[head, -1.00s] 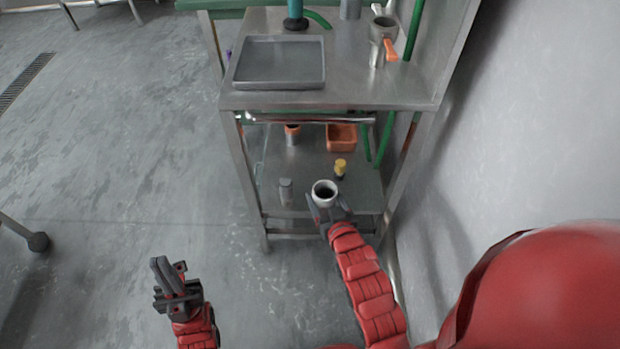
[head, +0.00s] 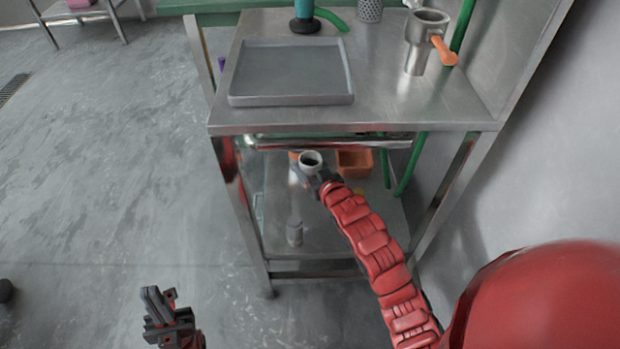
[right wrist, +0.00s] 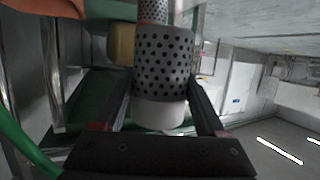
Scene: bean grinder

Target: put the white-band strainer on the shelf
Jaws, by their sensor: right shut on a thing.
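The white-band strainer (head: 311,158) is a grey perforated cylinder with a white rim, which faces up in the head view. My right gripper (head: 316,177) is shut on it, holding it below the tabletop's front edge and in front of or over the lower shelf (head: 330,232). I cannot tell its exact height over the shelf. In the right wrist view the strainer (right wrist: 163,65) is between the two fingers, its white band (right wrist: 160,114) at the lower end of the picture. My left gripper (head: 165,308) is open and empty, low over the floor.
The steel table carries a grey tray (head: 290,72) and a metal grinder part with an orange handle (head: 445,52). On the lower shelf are a small grey cylinder (head: 294,232) and an orange box (head: 354,163). A front bar (head: 350,143) runs under the tabletop.

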